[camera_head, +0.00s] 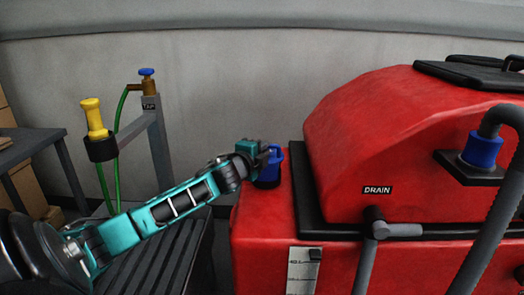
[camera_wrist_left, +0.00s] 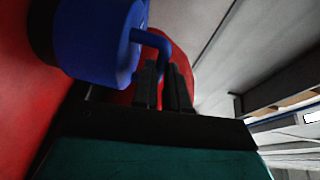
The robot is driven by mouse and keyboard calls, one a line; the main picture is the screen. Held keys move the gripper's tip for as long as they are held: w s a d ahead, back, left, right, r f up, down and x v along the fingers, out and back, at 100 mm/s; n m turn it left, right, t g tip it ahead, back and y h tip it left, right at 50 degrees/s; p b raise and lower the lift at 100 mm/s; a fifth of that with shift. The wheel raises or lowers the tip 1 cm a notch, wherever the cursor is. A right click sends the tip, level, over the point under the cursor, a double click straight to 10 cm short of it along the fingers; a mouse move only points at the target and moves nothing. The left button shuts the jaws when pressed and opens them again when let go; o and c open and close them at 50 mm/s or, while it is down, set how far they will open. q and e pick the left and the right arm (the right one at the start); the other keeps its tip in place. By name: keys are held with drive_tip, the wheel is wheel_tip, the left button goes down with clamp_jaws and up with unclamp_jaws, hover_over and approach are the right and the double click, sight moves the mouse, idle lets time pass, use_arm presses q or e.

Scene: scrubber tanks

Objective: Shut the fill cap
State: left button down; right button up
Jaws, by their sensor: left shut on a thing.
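The blue fill cap (camera_head: 273,165) is at the left edge of the red scrubber tank (camera_head: 262,222), above a dark ring. My left gripper (camera_head: 266,151) reaches it from the left and partly covers it. In the left wrist view the blue cap (camera_wrist_left: 98,40) fills the upper left, with a bent blue handle (camera_wrist_left: 157,42) coming off its side. The two dark fingers of my left gripper (camera_wrist_left: 163,82) are shut on the end of this handle. Whether the cap is fully seated cannot be told. My right gripper is not in view.
A grey drain pipe (camera_head: 376,232) and a large hose with a blue collar (camera_head: 482,149) are on the tank's right. A slatted grey platform lies below my arm.

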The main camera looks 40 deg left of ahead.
use_arm(q)
drive_tip(key=shift+f, duration=0.45)
drive_tip(key=c, duration=1.4)
unclamp_jaws()
drive_tip(key=shift+s+d, duration=0.1)
drive_tip(key=p+v, duration=0.2)
drive_tip(key=v, duration=1.1)
drive_tip(key=shift+r, duration=0.2)
